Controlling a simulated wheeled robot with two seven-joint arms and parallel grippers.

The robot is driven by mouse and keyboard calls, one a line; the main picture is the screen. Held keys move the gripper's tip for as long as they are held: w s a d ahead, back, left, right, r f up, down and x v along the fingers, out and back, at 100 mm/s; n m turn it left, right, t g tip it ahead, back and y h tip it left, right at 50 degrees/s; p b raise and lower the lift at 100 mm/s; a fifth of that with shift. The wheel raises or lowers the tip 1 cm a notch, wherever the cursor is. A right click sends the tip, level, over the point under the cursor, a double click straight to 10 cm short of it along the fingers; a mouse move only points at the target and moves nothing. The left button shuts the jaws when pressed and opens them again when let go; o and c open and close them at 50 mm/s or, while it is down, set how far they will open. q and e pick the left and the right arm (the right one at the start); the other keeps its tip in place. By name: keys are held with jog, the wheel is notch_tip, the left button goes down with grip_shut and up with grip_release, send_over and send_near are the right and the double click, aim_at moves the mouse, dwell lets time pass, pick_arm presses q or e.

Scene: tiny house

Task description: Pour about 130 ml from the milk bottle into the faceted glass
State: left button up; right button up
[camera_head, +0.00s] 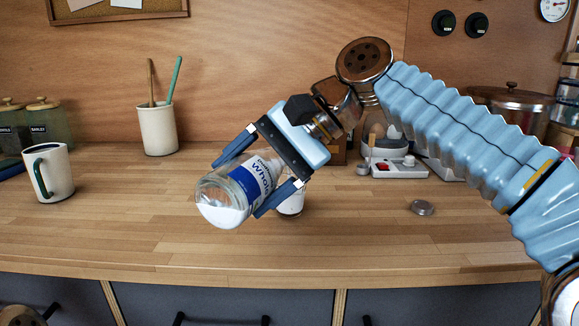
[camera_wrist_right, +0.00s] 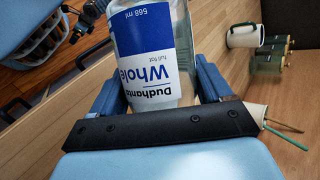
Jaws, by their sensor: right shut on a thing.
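The milk bottle (camera_head: 232,193) is clear with a white and blue "Whole" label. It is tilted in the head view, its wide base towards the lower left, with milk pooled at that end. My right gripper (camera_head: 262,180) is shut around its body and holds it above the counter. The bottle's neck is hidden behind the gripper. The label also shows upside down in the right wrist view (camera_wrist_right: 150,55). A small glass (camera_head: 291,204) with whitish contents stands just behind the right finger, mostly hidden; I cannot make out its facets. My left gripper is not in view.
A white mug (camera_head: 48,172) stands at the left, a cream utensil pot (camera_head: 158,130) behind it. A small grey lid (camera_head: 422,208) lies on the counter (camera_head: 350,240) at right. A scale-like appliance (camera_head: 398,167) stands at the back. The front counter is clear.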

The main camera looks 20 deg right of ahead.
jog(key=shift+r, duration=0.3)
dwell(0.6)
jog(key=f+b, duration=0.1)
jog(key=f+n+t+h+b, duration=0.1)
jog(key=b, duration=0.1)
jog(key=shift+s+a+f, duration=0.2)
jog(key=shift+s, duration=0.1)
jog(key=shift+r+t, duration=0.2)
jog(key=shift+t, duration=0.1)
jog(key=shift+w+f+h, duration=0.1)
jog(key=shift+f+h, duration=0.05)
jog(key=shift+h, duration=0.15)
jog(key=shift+a+f+b, duration=0.1)
jog(key=shift+f+b, duration=0.15)
jog(key=shift+b, duration=0.3)
jog(key=shift+r, duration=0.1)
jog(key=shift+t, duration=0.3)
